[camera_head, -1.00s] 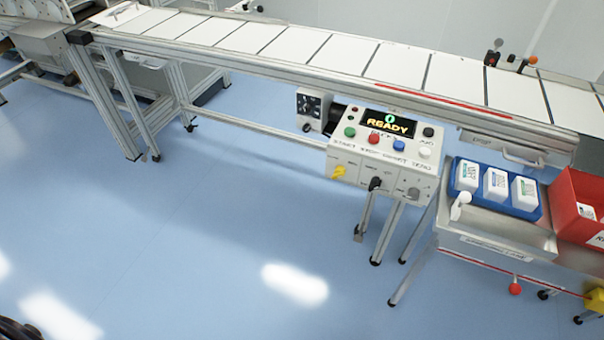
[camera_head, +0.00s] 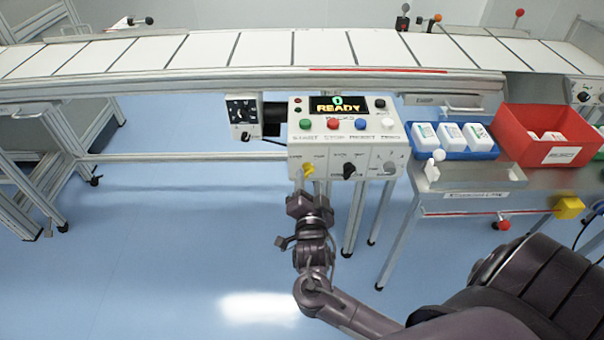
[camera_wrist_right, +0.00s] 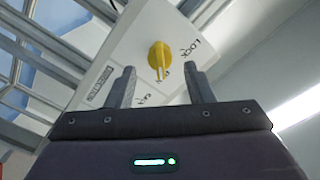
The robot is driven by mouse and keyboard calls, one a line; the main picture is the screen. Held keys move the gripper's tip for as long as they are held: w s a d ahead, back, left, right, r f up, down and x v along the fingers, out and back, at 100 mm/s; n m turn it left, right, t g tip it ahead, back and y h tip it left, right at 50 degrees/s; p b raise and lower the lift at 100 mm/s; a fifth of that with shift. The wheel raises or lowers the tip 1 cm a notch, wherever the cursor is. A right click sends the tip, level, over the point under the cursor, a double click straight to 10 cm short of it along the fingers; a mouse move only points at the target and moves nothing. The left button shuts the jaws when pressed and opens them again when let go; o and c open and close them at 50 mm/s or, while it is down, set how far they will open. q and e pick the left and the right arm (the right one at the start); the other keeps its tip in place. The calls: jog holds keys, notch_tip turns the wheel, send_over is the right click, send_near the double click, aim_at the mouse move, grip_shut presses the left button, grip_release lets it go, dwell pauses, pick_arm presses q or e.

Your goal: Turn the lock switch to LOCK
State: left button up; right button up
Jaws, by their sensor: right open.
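The yellow lock switch (camera_head: 308,169) sits at the lower left of the white control box's front face. In the right wrist view the yellow knob (camera_wrist_right: 159,55) shows between and beyond my fingertips, with the word LOCK beside it on the right. Its narrow handle points toward the bottom of that picture, not at the word LOCK. My right gripper (camera_head: 309,184) is just below and in front of the switch in the head view. In the wrist view my right gripper (camera_wrist_right: 160,78) is open, its fingers on either side of the knob with gaps. My left gripper is not in view.
The control box (camera_head: 340,138) has a READY display, coloured buttons, a black knob (camera_head: 349,171) and a grey knob (camera_head: 389,167) close to the right. A conveyor (camera_head: 240,85) runs behind. A side table with a blue tray (camera_head: 455,154) and red bin (camera_head: 509,138) stands right.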

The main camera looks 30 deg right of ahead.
aim_at(309, 176)
jog(key=shift+x, duration=1.85)
jog(key=c, duration=1)
